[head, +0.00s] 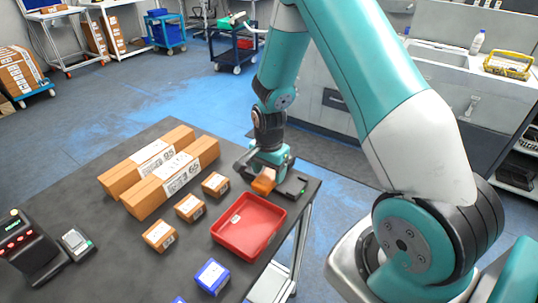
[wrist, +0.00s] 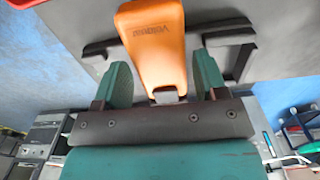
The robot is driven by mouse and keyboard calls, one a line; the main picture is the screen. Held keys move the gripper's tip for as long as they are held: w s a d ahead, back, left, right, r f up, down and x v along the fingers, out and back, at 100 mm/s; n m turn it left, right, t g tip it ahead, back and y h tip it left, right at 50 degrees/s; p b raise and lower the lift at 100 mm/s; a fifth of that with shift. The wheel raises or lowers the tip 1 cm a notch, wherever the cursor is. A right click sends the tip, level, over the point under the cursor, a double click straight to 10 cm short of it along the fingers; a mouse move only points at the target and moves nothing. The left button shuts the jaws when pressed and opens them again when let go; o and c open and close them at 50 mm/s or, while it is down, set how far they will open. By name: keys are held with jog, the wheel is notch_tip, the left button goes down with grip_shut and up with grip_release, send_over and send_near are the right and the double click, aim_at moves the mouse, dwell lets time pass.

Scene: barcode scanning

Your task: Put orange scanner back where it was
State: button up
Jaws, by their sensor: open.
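The orange scanner (head: 263,182) is at the table's far right corner, at a dark stand (head: 293,186). In the wrist view the scanner (wrist: 152,40) lies over the dark stand (wrist: 228,35), and its narrow end points toward my gripper. My gripper (head: 272,168) is right at the scanner. In the wrist view its two green fingers (wrist: 160,78) are apart, one on each side of the scanner's narrow end, with visible gaps. I cannot tell whether the scanner is fully seated in the stand.
A red tray (head: 249,226) stands close in front of the stand on the dark table (head: 95,165). Two long cartons (head: 172,183), several small brown boxes (head: 190,208) and a blue box (head: 212,277) are nearby. A black device (head: 30,250) stands at the left.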

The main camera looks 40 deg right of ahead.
aim_at(269, 175)
jog(key=s+a+r+n+b, duration=0.1)
jog(key=a+r+n, duration=0.15)
jog(key=r, duration=0.55)
jog(key=s+a+r+n+b, duration=0.1)
jog(key=s+a+r+n, duration=0.15)
jog(key=r, duration=0.45)
jog(key=s+a+r+n+y, duration=0.2)
jog(key=s+a+r+n, duration=0.2)
jog(key=s+a+n, duration=0.3)
jog(key=s+a+r+n+y, duration=0.2)
jog(key=s+a+r+n, duration=0.3)
jog(key=s+a+n, duration=0.2)
jog(key=s+n, duration=0.2)
jog(key=s, duration=0.1)
jog(key=shift+s+a+r, duration=0.15)
jog(key=shift+s+a, duration=0.25)
